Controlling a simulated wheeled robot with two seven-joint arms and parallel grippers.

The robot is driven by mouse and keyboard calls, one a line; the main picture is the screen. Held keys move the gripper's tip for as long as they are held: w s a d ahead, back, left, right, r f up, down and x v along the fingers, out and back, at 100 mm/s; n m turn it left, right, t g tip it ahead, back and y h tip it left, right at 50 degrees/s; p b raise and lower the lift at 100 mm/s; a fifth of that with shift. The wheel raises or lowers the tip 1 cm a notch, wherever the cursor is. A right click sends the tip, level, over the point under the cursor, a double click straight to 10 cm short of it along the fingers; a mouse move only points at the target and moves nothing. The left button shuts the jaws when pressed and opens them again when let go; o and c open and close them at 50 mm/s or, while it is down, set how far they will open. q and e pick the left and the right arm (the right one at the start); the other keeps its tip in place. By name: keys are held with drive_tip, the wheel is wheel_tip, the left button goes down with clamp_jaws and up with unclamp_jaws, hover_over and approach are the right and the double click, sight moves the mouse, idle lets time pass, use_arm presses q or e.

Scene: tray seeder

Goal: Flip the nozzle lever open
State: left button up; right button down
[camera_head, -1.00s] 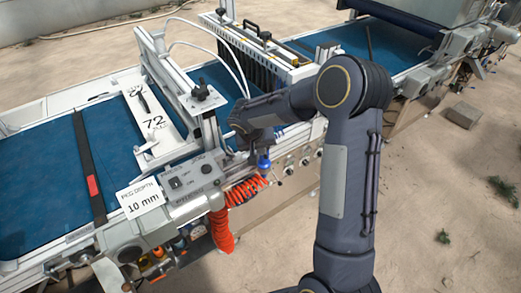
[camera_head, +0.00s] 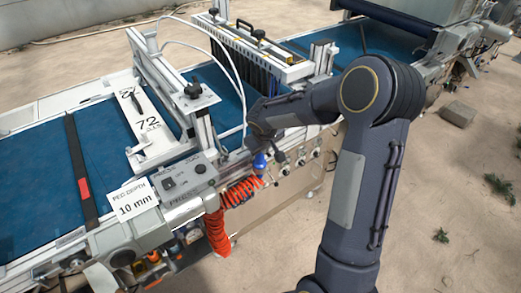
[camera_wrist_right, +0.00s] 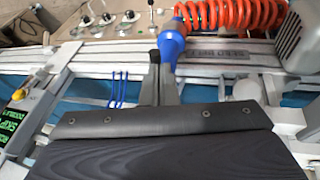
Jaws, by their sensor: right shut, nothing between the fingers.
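A blue fitting (camera_head: 260,162) hangs at the front of the machine beside the orange coiled hose (camera_head: 242,190); it also shows upright in the right wrist view (camera_wrist_right: 172,42). Several small levers on pale round bases (camera_wrist_right: 130,15) stand along the front panel, and they show small in the head view (camera_head: 302,161). I cannot tell which part is the nozzle lever or how it is set. My right gripper (camera_head: 277,154) is shut and empty, close to the blue fitting; I cannot tell whether they touch. My left gripper is out of view.
A control box (camera_head: 185,180) and a "PEG DEPTH 10 mm" card (camera_head: 134,203) sit left of the hose. A metal frame (camera_head: 205,128) rises behind. The blue belt (camera_head: 35,150) runs along the machine.

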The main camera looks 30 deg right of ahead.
drive_tip(key=n+p, duration=0.1)
drive_tip(key=d+n+y+p, duration=0.1)
drive_tip(key=shift+s+d+r+n, duration=0.15)
drive_tip(key=shift+d+n, duration=0.15)
drive_tip(key=shift+n, duration=0.1)
drive_tip(key=shift+d+f+n+t+y+p, duration=0.2)
drive_tip(key=shift+d+n+t+y+p, duration=0.3)
drive_tip(key=shift+n, duration=0.6)
drive_tip(key=shift+w+a, duration=0.2)
drive_tip(key=shift+w, duration=0.05)
drive_tip(key=shift+w+a+b, duration=0.4)
drive_tip(key=shift+w+a, duration=0.05)
